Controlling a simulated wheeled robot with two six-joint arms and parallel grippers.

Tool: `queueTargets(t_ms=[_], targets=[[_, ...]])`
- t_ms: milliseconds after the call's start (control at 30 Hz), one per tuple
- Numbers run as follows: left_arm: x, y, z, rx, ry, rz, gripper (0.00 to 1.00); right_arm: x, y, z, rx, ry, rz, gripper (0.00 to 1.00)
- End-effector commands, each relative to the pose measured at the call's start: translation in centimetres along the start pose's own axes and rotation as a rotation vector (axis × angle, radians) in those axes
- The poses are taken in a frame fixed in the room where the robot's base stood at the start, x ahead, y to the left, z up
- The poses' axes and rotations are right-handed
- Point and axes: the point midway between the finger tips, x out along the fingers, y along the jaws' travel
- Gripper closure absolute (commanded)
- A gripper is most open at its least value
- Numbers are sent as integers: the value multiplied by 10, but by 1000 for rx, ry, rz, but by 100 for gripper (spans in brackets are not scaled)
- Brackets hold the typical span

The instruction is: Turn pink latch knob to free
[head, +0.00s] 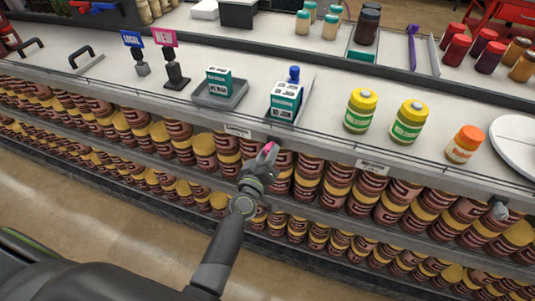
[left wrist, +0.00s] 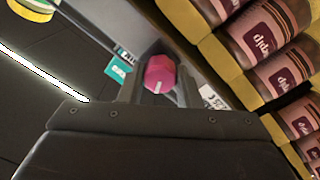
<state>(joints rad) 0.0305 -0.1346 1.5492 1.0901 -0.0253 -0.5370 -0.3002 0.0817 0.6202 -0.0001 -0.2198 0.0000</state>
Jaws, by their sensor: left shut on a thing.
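In the left wrist view the left gripper (left wrist: 159,85) is shut on the knob. The knob's mounting is mostly hidden by the fingers. My right gripper is not in view.
Shelves of brown jars with yellow lids (head: 203,150) lie just below the counter edge, close around my left gripper. On the counter stand a grey tray (head: 205,98) with a teal box, yellow-lidded bottles (head: 361,110) and an orange-capped bottle (head: 463,144). Open floor lies at lower left.

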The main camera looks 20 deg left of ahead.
Motion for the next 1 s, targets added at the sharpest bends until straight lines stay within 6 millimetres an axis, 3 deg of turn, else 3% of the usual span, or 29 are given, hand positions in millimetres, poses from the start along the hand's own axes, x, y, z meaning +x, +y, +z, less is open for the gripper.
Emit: queueTargets(t_ms=[1000], targets=[[0, 0, -1, -911, 2, 2, 92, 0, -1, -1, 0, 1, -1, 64]])
